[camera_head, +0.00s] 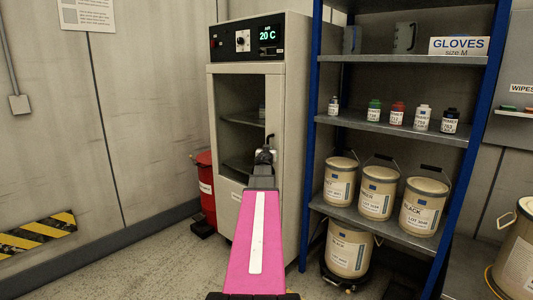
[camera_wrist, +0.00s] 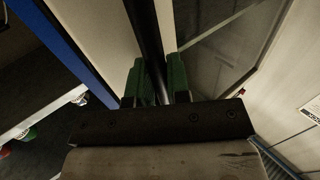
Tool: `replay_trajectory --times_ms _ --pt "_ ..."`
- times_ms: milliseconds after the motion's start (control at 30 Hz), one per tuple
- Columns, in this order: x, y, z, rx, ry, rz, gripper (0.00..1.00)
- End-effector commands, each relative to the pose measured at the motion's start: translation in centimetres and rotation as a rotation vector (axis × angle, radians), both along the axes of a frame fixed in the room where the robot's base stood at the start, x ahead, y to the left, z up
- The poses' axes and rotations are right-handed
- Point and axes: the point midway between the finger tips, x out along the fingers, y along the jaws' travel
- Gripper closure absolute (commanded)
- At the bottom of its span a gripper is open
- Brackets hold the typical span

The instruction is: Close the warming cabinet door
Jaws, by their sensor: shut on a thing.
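The warming cabinet (camera_head: 298,110) stands in the middle of the head view, its display reading 20 C. Its pale-framed glass door (camera_head: 276,95) looks flush or nearly flush with the front; I cannot tell whether a small gap is left. Shelves show through the glass. The dark upright door handle (camera_head: 270,139) is at the door's right side. My gripper (camera_head: 265,152) is at this handle, partly hidden by my own arm. In the wrist view, the green finger pads of my gripper (camera_wrist: 156,80) are shut on the black handle bar (camera_wrist: 147,35), one on each side.
A blue-framed shelf rack (camera_head: 312,130) with small bottles and several pails (camera_head: 375,192) stands close on the right. A red bin (camera_head: 206,185) stands left of the cabinet. A large drum (camera_head: 518,258) is at the far right. The floor at left is mostly clear.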

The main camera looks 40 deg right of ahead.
Motion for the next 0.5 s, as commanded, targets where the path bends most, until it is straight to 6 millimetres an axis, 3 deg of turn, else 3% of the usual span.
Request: replay_trajectory --times_ms 33,100,133,200,500 --pt "-0.58 -1.30 0.05 -0.004 -0.001 -0.038 1.00" --pt "-0.58 -1.30 0.04 -0.004 -0.001 -0.038 1.00" --pt "-0.58 -1.30 0.04 -0.004 -0.001 -0.038 0.73" --pt "-0.59 -1.28 0.04 -0.004 -0.001 -0.038 0.59" --pt "-0.79 -0.94 0.04 -0.004 -0.001 -0.036 0.59"
